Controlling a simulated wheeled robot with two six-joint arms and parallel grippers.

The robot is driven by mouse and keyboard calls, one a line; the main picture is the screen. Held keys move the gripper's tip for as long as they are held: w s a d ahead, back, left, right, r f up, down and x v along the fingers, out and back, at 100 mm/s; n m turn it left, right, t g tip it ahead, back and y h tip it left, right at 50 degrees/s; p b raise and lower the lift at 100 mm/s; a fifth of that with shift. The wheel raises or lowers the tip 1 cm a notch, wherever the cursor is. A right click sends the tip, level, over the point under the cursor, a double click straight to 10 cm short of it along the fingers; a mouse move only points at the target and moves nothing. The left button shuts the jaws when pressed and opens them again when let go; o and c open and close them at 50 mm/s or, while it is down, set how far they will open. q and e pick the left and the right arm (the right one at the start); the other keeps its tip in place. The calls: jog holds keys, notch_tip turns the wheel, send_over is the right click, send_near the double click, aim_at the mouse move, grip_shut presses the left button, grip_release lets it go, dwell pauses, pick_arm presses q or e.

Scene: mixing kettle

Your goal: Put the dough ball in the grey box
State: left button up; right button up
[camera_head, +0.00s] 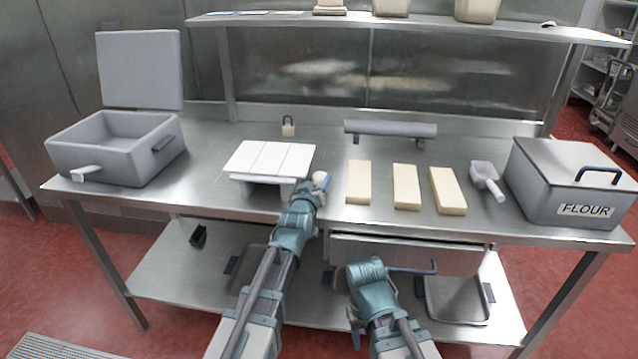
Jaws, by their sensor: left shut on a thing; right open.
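The grey box (95,160) stands at the left end of the steel table, with its lid (140,70) raised behind it and its inside looking empty. A small pale ball, seemingly the dough ball (320,179), is at the tip of my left gripper (312,190). That gripper is shut on it, just right of the white slatted board and well to the right of the box. The fingers hide part of the ball. My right gripper (368,268) is open and empty, low in front of the table by the drawer; its fingertips are hard to make out.
The white slatted board (270,158) lies between box and ball. Pale blocks (406,186), a roller (390,129), another scoop (486,176) and a closed flour bin (570,180) stand to the right. An upper shelf (420,25) overhangs the back.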

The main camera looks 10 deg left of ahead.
pick_arm(q)
jog(key=shift+w+d+f, duration=0.1)
jog(key=shift+w+f, duration=0.05)
jog(key=shift+w, duration=1)
jog(key=shift+s+f+b, duration=0.25)
jog(key=shift+f+b, duration=0.55)
jog(key=shift+b, duration=0.05)
jog(key=shift+s+r, duration=0.15)
jog(key=shift+r, duration=0.05)
jog(key=shift+f, duration=0.2)
jog(key=o, duration=1.4)
jog(key=shift+r, duration=0.15)
